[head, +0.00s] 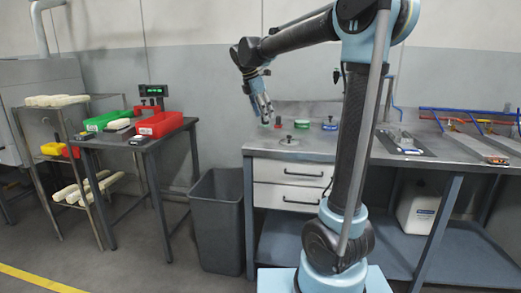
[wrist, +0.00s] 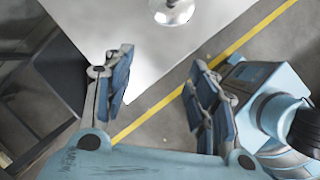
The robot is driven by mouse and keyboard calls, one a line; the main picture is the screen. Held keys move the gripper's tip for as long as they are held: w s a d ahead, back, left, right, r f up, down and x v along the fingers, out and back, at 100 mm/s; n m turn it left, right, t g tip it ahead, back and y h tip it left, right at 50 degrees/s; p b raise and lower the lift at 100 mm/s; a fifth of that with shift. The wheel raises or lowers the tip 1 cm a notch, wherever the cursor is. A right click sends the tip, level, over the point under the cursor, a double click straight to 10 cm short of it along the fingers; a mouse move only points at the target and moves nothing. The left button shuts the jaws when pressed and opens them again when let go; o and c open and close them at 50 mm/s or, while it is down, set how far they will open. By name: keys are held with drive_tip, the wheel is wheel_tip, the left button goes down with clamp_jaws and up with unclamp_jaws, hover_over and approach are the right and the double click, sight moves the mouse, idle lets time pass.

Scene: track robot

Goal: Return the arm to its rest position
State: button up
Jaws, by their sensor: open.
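My gripper (head: 264,112) hangs at the end of my black and light-blue arm in the head view, above the left end of the workbench (head: 320,141). In the wrist view my gripper (wrist: 160,85) has its two blue-padded fingers spread wide with nothing between them. Below the fingers are the bench's pale corner and the grey floor. My arm reaches up and to the left from its column, with the forearm bent toward the bench.
A silver round piece (head: 289,141) lies near the bench's front edge; it also shows in the wrist view (wrist: 172,11). A grey bin (head: 217,220) stands left of the bench. A side table holds red trays (head: 160,124).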

drive_tip(key=s+d+f+m+y, duration=0.1)
drive_tip(key=s+d+f+m, duration=0.3)
drive_tip(key=s+d+m, duration=0.4)
drive_tip(key=s+d+f+m+y, duration=0.1)
drive_tip(key=s+d+f+m, duration=0.2)
drive_tip(key=s+d+f, duration=0.45)
drive_tip(key=s+d+f+m+y, duration=0.1)
drive_tip(key=s+d+f+m, duration=0.1)
drive_tip(key=s+f+m, duration=1)
drive_tip(key=s+f, duration=0.2)
drive_tip(key=s, duration=0.4)
drive_tip(key=shift+d+f+y, duration=0.15)
drive_tip(key=shift+f+y, duration=0.05)
drive_tip(key=shift+y, duration=0.1)
drive_tip(key=shift+w+f, duration=0.2)
drive_tip(key=shift+w, duration=0.2)
